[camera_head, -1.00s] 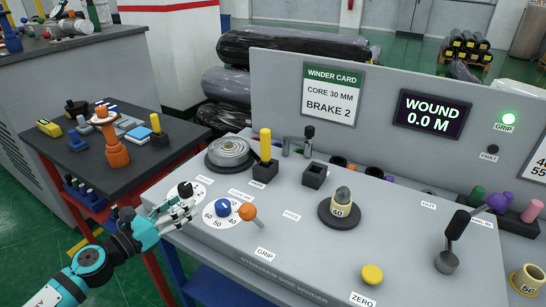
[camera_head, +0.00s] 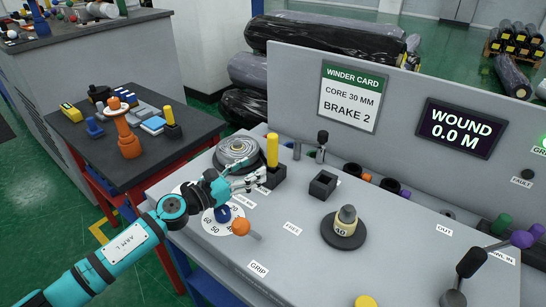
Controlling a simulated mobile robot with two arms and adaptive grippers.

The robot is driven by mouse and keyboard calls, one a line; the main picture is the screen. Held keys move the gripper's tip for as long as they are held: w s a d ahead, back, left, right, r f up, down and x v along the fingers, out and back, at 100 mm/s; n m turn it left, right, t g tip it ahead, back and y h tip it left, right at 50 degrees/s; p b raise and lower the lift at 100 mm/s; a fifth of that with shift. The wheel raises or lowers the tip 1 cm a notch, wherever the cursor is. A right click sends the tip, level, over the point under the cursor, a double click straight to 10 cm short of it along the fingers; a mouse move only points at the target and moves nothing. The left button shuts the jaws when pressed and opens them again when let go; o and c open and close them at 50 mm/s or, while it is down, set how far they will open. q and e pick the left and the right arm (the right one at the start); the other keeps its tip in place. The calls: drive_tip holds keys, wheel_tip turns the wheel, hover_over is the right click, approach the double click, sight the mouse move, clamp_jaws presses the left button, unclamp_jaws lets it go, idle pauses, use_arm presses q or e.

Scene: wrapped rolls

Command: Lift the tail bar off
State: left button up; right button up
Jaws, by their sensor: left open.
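A yellow upright handle (camera_head: 272,150) stands in a dark block (camera_head: 270,175) at the right of a grey wound roll (camera_head: 237,148) on the winder's top. It may be the tail bar, but no readable label confirms it. My left gripper (camera_head: 262,179) is open and empty, its fingers pointing right at the dark block, just below the yellow handle. I cannot tell whether the fingertips touch the block. The gripper and wrist hide part of the dials behind them. My right gripper is not in view.
An orange-knobbed GRIP lever (camera_head: 241,227) is below my gripper. The upright panel (camera_head: 420,92) bounds the back.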

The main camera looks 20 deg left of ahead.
sight(269, 160)
use_arm(q)
drive_tip(key=x, duration=0.2)
drive_tip(key=shift+w+d, duration=0.2)
drive_tip(key=shift+w, duration=0.1)
drive_tip(key=shift+w+d, duration=0.1)
drive_tip(key=shift+w, duration=0.2)
drive_tip(key=x, duration=0.1)
drive_tip(key=p+x, duration=0.1)
drive_tip(key=x, duration=0.1)
drive_tip(key=shift+w+f, duration=0.25)
drive_tip(key=shift+w, duration=0.15)
drive_tip(key=shift+w+d+f, duration=0.1)
drive_tip(key=shift+w+d, duration=0.05)
drive_tip(key=shift+w, duration=0.25)
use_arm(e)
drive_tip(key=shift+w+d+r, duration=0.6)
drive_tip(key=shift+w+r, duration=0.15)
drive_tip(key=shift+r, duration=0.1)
use_arm(q)
drive_tip(key=shift+s, duration=0.1)
drive_tip(key=shift+c, duration=1)
drive_tip(key=c, duration=0.9)
clamp_jaws()
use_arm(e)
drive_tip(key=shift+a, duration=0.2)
